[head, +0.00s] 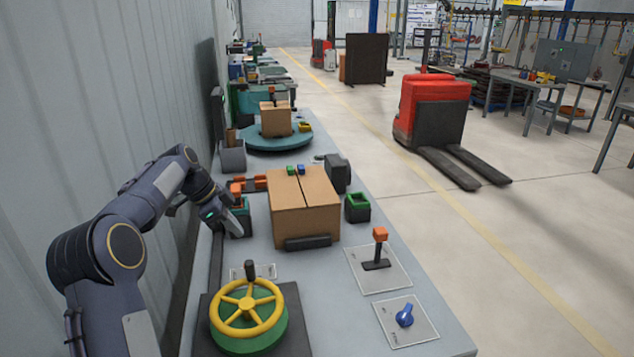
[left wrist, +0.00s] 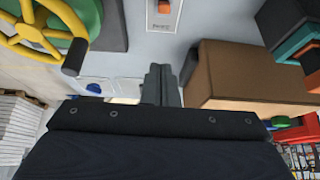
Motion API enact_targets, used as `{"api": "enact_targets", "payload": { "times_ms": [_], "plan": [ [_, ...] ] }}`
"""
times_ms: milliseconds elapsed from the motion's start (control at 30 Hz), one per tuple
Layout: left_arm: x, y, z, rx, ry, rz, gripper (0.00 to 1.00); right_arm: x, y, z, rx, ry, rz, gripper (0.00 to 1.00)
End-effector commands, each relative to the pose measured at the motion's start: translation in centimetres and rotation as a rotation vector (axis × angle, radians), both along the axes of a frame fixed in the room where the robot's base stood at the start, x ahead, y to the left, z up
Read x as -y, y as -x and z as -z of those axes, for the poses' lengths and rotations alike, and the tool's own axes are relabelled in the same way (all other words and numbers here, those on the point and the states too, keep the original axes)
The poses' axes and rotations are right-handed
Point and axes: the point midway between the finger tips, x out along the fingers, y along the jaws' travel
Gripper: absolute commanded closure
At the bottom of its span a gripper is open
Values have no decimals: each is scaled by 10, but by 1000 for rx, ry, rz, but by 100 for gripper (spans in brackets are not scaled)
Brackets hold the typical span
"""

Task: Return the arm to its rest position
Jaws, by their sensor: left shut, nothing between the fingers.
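My left arm reaches in from the left in the head view, bent at the elbow beside the corrugated wall. My left gripper (head: 230,222) hangs over the left side of the grey bench, left of the cardboard box (head: 304,207) and beyond the yellow handwheel (head: 248,306). In the left wrist view its fingers (left wrist: 162,84) are together with nothing between them, and they look apart from the box (left wrist: 245,75). The handwheel also shows in the left wrist view (left wrist: 35,30), at the upper left. My right gripper is not in view.
An orange-topped lever (head: 379,237) and a blue knob (head: 404,316) sit on plates at the bench's right side. A black-and-teal holder with orange (head: 238,200) is close behind my gripper. A red pallet truck (head: 432,112) stands on the open floor.

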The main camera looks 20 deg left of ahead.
Motion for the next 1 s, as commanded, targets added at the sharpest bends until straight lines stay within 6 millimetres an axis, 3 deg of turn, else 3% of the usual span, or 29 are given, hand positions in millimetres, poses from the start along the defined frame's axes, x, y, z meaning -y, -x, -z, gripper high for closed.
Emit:
{"api": "enact_targets", "payload": {
  "times_ms": [167,267,400,533,667,800,1000],
  "plan": [
    [9,6,-11,-6,-2,-25,100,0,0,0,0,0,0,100],
    [31,25,-32,-25,-2,-98,100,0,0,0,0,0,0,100],
    [77,77,-62,-68,12,-278,100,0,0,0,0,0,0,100],
    [118,139,-71,-101,51,-473,100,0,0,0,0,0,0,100],
    [154,205,-60,-129,118,-666,100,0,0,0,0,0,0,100],
    [187,268,-30,-161,210,-851,100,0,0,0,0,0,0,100],
    [214,319,12,-201,316,-1011,100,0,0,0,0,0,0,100]
  ]
}}
